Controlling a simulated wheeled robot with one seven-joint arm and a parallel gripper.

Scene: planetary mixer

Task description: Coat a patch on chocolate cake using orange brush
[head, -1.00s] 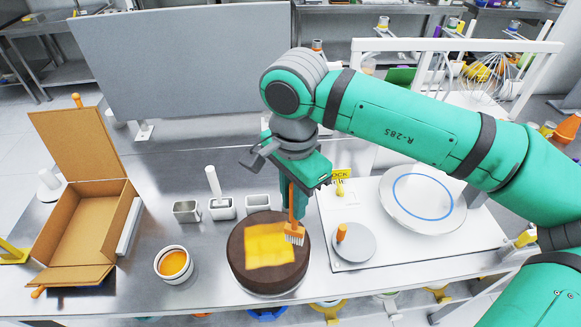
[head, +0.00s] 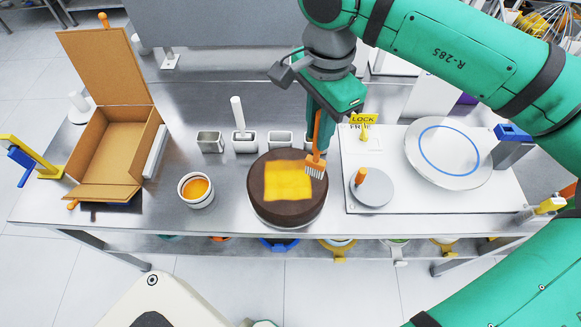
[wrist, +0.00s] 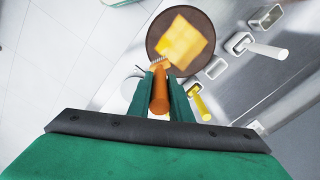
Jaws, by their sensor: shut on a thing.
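The chocolate cake (head: 262,206) is a dark brown round on a thin silver board on the metal table. A roughly square orange-yellow patch (head: 287,181) covers much of its top; it also shows in the wrist view (wrist: 187,38). My gripper (head: 320,122) is shut on the handle of the orange brush (head: 317,150), bristles down. The bristles (head: 315,169) are at the patch's upper right corner; I cannot tell whether they touch. In the wrist view the brush handle (wrist: 160,95) lies between the fingers. A white bowl of orange coating (head: 196,190) stands left of the cake.
An open cardboard box (head: 112,145) stands at the left. Small metal containers (head: 210,142) and a white-handled tool (head: 238,115) are behind the cake. Right are a white panel with a grey disc (head: 372,190), a yellow lock lever (head: 364,125) and a blue-ringed plate (head: 447,152).

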